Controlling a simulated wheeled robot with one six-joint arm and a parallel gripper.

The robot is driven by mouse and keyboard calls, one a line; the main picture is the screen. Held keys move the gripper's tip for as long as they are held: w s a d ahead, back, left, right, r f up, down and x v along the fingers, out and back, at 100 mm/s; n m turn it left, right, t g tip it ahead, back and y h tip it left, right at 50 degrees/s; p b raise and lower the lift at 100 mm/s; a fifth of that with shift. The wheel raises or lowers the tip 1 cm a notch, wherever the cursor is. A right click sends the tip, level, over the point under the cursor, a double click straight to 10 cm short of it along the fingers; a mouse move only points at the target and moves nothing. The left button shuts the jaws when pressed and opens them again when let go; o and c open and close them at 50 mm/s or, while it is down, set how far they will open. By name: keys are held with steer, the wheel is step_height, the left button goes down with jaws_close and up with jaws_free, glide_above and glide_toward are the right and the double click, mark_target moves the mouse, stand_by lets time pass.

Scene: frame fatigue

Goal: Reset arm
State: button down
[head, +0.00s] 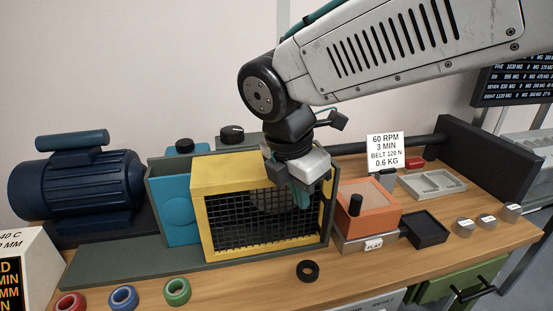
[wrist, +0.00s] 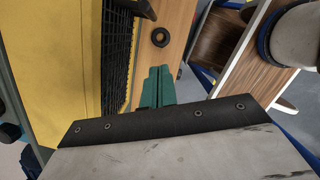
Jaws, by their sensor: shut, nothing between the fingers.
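My gripper (head: 301,194) hangs in front of the right part of the yellow mesh guard in the head view. Its green fingers are shut with nothing between them. In the wrist view my gripper (wrist: 158,72) shows its two green fingers together, pointing at the bench edge area near a black ring (wrist: 160,37). My arm reaches in from the upper right, bent at the dark joint above the guard. The yellow guard (head: 225,175) stands on the bench and also fills the left of the wrist view (wrist: 60,60).
A blue motor (head: 75,185) stands left. Red, blue and green rings (head: 123,297) and the black ring (head: 308,270) lie along the front edge. An orange box (head: 368,205), black tray (head: 424,230), grey tray (head: 432,184) and small metal weights (head: 487,221) are to the right.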

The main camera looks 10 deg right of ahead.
steer(key=s+d+m+y, duration=0.2)
steer(key=s+d+m, duration=1.2)
steer(key=m, duration=1)
steer(key=d, duration=0.3)
steer(key=shift+s+d+f, duration=0.15)
steer(key=shift+d+f, duration=0.05)
steer(key=shift+f, duration=0.1)
